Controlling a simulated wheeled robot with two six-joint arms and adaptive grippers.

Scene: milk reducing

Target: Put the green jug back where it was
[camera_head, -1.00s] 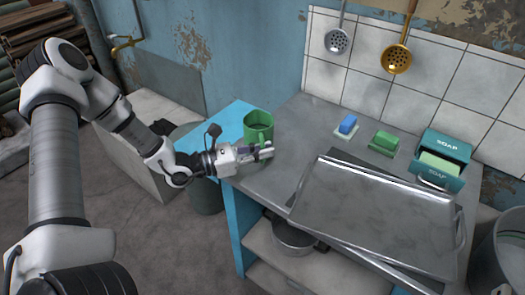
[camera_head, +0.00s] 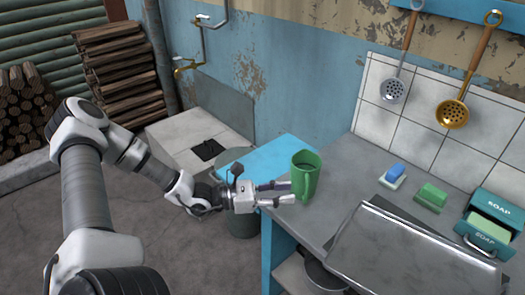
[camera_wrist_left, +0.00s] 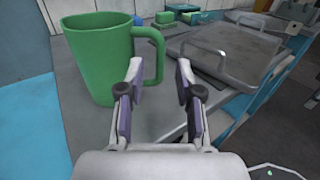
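The green jug (camera_head: 305,176) stands upright on the left end of the grey metal counter, beside a light-blue surface. In the left wrist view the jug (camera_wrist_left: 102,62) is at the upper left, its handle pointing right toward my fingers. My left gripper (camera_head: 281,193) is open, just left of the jug in the head view. My right gripper is not in view.
A metal tray (camera_head: 405,255) lies on the counter to the right. Behind it are a blue sponge (camera_head: 395,172), a green soap bar (camera_head: 431,196) and a teal soap box (camera_head: 493,216). Ladles (camera_head: 453,112) hang on the tiled wall. A pot (camera_head: 322,278) sits on the shelf below.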

